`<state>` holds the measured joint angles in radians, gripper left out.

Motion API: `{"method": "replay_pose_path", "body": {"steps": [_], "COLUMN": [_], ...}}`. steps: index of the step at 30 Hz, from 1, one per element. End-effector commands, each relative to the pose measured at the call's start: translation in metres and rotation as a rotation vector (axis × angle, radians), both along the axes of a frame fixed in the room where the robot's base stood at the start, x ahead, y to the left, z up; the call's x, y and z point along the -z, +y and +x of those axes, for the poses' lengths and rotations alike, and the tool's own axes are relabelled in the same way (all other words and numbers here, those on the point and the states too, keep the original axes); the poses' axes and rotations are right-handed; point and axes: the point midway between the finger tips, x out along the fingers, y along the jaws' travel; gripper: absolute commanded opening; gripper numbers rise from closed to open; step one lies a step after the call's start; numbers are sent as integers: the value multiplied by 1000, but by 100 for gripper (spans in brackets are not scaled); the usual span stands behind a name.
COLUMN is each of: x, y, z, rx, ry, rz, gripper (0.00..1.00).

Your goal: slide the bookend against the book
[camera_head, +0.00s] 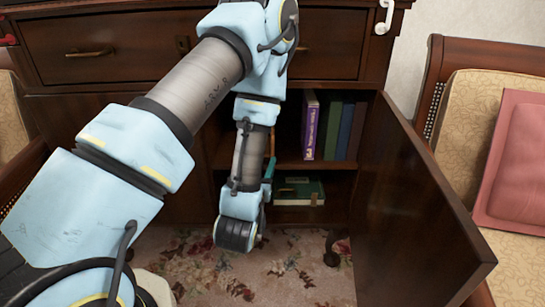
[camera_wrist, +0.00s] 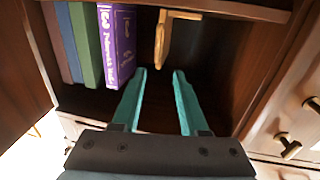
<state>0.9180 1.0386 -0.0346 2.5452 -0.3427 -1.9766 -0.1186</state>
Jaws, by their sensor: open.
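The purple book (camera_head: 310,125) stands upright on the cabinet's upper shelf, at the left end of a row. In the wrist view the purple book (camera_wrist: 117,45) is at the row's right end, with pale lettering on it. A thin golden-brown piece, which looks like the bookend (camera_wrist: 162,38), stands to its right there, with a dark gap between them. My gripper (camera_wrist: 161,75) has teal fingers, open and empty. The bookend lies just beyond the fingertips, roughly in line with the space between them; I cannot tell if they touch. In the head view my arm hides most of this area.
Green (camera_head: 332,130) and blue (camera_head: 346,131) books stand beside the purple one. A green book (camera_head: 299,190) lies flat on the lower shelf. The open cabinet door (camera_head: 410,205) stands out at right. A chair with a pink cushion (camera_head: 516,165) is farther right.

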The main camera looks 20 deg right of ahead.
Motion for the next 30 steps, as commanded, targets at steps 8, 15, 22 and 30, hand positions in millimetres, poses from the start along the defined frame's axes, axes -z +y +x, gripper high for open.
{"method": "replay_pose_path", "body": {"steps": [8,15,22,30], "x": [4,6,0,0], "y": [-7,-15,-34,-59], "z": [1,14,41,74], "rx": [9,8,8,9], "ry": [-23,-23,-22,-21], "rz": [-16,-16,-15,-13], "gripper": [43,43,43,43]}}
